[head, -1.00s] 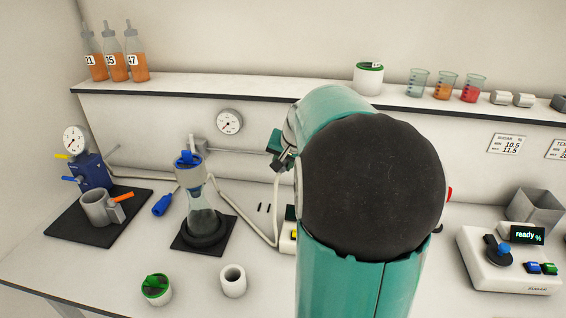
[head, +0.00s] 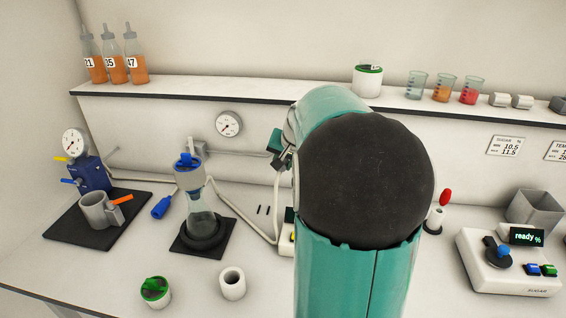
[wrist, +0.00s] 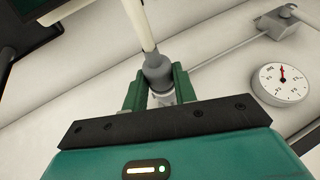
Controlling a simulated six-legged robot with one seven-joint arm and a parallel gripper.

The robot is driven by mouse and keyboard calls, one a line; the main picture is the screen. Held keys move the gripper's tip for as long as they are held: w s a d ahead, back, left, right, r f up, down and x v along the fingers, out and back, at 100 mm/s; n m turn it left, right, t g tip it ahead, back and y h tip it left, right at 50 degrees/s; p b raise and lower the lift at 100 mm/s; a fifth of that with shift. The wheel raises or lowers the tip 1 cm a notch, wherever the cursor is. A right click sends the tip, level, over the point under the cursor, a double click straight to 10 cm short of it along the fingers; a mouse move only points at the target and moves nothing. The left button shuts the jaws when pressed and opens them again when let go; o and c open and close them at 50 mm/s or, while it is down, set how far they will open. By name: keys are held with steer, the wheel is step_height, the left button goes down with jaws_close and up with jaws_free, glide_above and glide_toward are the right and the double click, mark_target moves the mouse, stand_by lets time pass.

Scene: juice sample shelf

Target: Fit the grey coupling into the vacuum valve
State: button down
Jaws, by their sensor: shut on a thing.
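The grey coupling (wrist: 157,72) sits between the green fingers of my gripper (wrist: 160,88) in the wrist view, with a pale hose running from it. My gripper is shut on it. In the head view my gripper (head: 281,155) shows small beside my arm, near the back wall, and the hose hangs below it. The vacuum valve appears to be the grey block on the wall (head: 197,146), left of my gripper; it also shows at the top right of the wrist view (wrist: 276,22). A thin pipe runs from it toward my gripper. Whether the coupling touches the pipe is unclear.
A round gauge (head: 228,124) hangs on the wall between valve and gripper. A flask with a blue-topped funnel (head: 201,215) stands below on a dark mat. A shelf (head: 230,91) runs above. My arm hides the middle of the bench.

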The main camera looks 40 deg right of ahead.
steer(key=c, duration=1)
jaws_free()
steer(key=shift+c, duration=0.2)
steer(key=shift+r, duration=0.1)
steer(key=v, duration=1.3)
steer(key=shift+s+r, duration=0.15)
steer(key=shift+r, duration=0.2)
steer(key=s+a+f+n+y, duration=0.1)
steer(key=a+n, duration=0.2)
steer(key=a, duration=0.7)
steer(key=s+a+f+n, duration=0.2)
steer(key=a+n, duration=0.1)
steer(key=a, duration=0.7)
steer(key=s+a+f+n, duration=0.2)
steer(key=s+a+f, duration=0.1)
steer(key=a, duration=0.3)
steer(key=s+a+f+n, duration=0.3)
steer(key=s+a, duration=0.2)
steer(key=a, duration=0.1)
steer(key=shift+s+f+y, duration=0.25)
steer(key=shift+f+y, duration=0.05)
steer(key=shift+y, duration=0.1)
